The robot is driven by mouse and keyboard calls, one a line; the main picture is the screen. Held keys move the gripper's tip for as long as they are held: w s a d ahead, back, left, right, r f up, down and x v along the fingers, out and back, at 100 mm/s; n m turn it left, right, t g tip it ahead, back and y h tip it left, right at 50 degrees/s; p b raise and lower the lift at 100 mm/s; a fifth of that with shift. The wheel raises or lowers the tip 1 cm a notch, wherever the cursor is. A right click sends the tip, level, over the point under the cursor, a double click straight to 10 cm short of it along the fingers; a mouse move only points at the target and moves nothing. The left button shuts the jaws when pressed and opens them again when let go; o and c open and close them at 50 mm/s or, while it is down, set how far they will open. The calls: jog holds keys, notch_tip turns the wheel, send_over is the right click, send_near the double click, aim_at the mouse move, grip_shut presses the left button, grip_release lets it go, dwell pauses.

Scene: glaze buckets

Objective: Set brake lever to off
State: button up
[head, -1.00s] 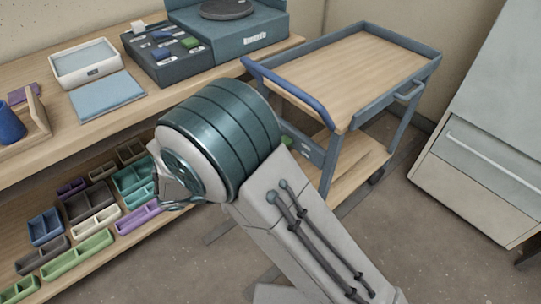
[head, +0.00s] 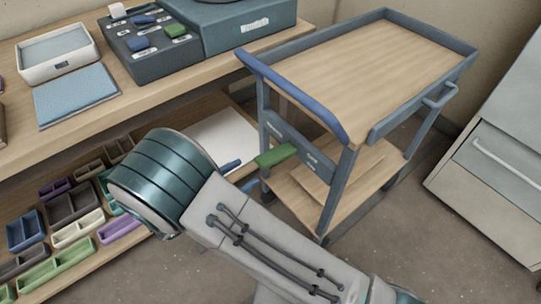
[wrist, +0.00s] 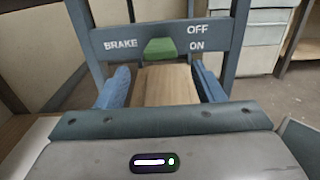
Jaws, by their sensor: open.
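The green brake lever (head: 275,156) sticks out from the panel (head: 318,160) on the near end of the cart. In the wrist view the lever (wrist: 160,48) sits on the panel between the word BRAKE and the words OFF and ON, with its body level with ON, the lower word. My gripper (wrist: 162,86) is open, its two blue fingers apart on either side of the picture. The lever lies ahead of the gap between them, and nothing is held. I see no clear contact. In the head view my arm hides much of the gripper.
The cart (head: 352,68) has a blue handle bar above the panel and a lower wooden shelf. A workbench (head: 105,108) with trays stands at left, with several small bins below it. A grey cabinet (head: 500,160) stands at right. Floor between cart and cabinet is clear.

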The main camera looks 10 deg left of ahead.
aim_at(273, 155)
jog(key=b+x, duration=0.1)
jog(key=x, duration=0.8)
jog(key=shift+w+d+b, duration=0.25)
jog(key=shift+d+b, duration=0.05)
jog(key=shift+b, duration=0.05)
grip_shut()
jog(key=shift+a+r, duration=0.1)
jog(key=shift+r, duration=0.05)
